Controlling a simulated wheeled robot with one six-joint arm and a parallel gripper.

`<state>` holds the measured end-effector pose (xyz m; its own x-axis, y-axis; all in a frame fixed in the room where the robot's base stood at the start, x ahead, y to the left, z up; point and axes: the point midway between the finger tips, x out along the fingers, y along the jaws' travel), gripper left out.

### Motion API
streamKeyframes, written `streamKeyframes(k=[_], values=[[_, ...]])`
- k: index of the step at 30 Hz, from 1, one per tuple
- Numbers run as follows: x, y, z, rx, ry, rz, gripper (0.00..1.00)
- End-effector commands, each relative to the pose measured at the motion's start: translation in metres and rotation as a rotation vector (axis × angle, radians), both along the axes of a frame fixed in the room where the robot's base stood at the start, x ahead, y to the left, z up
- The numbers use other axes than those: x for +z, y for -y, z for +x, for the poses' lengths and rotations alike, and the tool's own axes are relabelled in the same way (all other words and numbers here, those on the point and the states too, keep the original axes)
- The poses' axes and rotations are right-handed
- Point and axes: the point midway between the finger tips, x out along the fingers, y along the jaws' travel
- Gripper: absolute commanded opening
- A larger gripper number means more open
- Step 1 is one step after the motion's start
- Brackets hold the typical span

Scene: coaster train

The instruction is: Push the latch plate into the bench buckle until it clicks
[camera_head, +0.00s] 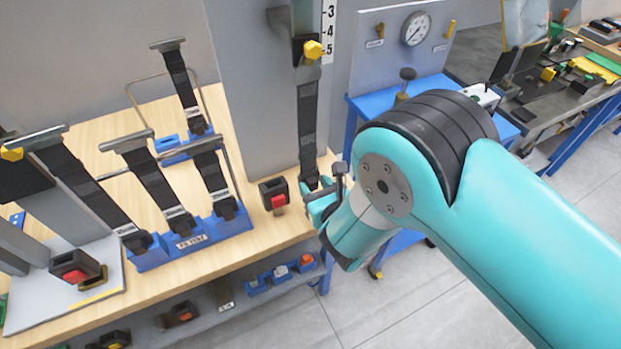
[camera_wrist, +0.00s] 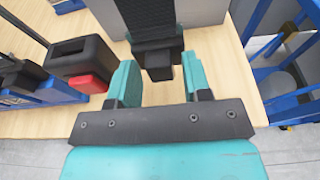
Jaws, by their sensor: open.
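A dark webbing strap (camera_head: 308,125) hangs down the grey upright post, with the black latch plate (camera_head: 311,183) at its lower end. In the wrist view the latch plate (camera_wrist: 158,62) is between the two teal fingers, near their tips. My gripper (camera_wrist: 160,80) is open, with a gap showing on each side of the plate's lower end. In the head view my gripper (camera_head: 322,198) is at the strap's lower end, partly hidden by my arm. The black bench buckle (camera_head: 272,189) with a red button stands to the left of it; the buckle also shows in the wrist view (camera_wrist: 82,55).
Blue racks (camera_head: 190,243) with several straps stand left on the wooden bench (camera_head: 258,232). Another red-button buckle (camera_head: 75,266) sits on a pale plate. A blue-framed table with a gauge panel (camera_head: 412,40) is behind my arm. The bench's front edge is close to my gripper.

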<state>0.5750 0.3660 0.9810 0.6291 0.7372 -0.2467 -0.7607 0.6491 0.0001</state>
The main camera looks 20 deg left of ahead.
Motion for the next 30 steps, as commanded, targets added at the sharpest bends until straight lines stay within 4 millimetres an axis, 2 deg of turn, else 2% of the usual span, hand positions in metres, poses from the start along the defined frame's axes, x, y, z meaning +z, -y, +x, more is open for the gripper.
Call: streamKeyframes(k=[7, 8, 12, 14, 20, 30], values=[[0.0, 0.0, 0.0, 0.0, 0.0, 0.0, 0.45], [0.0, 0.0, 0.0, 0.0, 0.0, 0.0, 0.42], [0.0, 0.0, 0.0, 0.0, -0.001, -0.001, 0.1], [0.0, 0.0, 0.0, 0.0, -0.001, -0.001, 0.0], [0.004, 0.0, 0.0, 0.0, 0.0, 0.0, 0.0], [0.026, 0.0, 0.0, 0.0, 0.001, 0.001, 0.0]])
